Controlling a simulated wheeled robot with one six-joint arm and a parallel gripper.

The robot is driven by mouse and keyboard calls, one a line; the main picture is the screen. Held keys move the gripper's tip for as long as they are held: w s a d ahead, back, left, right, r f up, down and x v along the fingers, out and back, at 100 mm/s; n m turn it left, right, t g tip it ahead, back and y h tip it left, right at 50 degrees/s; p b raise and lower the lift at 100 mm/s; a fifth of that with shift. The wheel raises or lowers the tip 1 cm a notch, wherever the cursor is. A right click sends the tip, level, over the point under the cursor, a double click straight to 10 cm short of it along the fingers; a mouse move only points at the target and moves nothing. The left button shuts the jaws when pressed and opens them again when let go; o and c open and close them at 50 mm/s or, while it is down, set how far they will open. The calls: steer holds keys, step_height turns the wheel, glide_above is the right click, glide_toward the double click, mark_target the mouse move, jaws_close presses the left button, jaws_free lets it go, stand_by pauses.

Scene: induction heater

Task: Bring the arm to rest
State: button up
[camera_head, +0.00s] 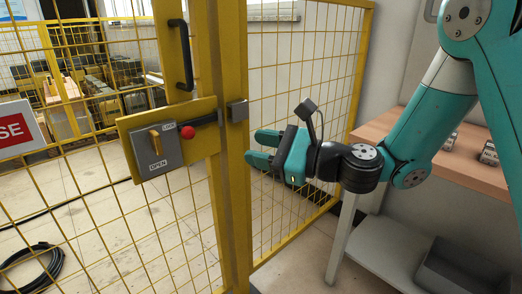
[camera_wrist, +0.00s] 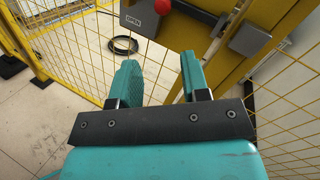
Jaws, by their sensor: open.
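My gripper (camera_head: 262,149) is open and empty, to the right of the yellow gate post in the head view. Its two teal fingers point left toward the post, close to it; I cannot tell whether they touch it. In the wrist view my gripper (camera_wrist: 160,80) shows both fingers apart with nothing between them, below the latch with the red knob (camera_wrist: 162,6). My teal arm reaches in from the upper right, bent at the elbow.
A yellow mesh fence (camera_head: 300,90) with a gate latch plate (camera_head: 152,150) and black handle (camera_head: 181,55) stands ahead. A wooden-topped table (camera_head: 465,172) with small blocks and a grey bin (camera_head: 465,268) is at right. A black cable coil (camera_head: 32,268) lies beyond the fence.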

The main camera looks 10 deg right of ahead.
steer(key=s+a+n+g+h, duration=0.3)
steer(key=s+n+g, duration=0.5)
steer(key=s+n, duration=0.55)
steer(key=s+d+f+n+g+h, duration=0.1)
steer(key=s+d+f+n+h, duration=0.1)
steer(key=s+d+n+h, duration=0.8)
step_height(320, 180, up, 17)
steer(key=n+y+p, duration=0.2)
steer(key=n+p, duration=0.1)
steer(key=p, duration=1.3)
steer(key=shift+d+f+g, duration=0.15)
steer(key=shift+g, duration=0.15)
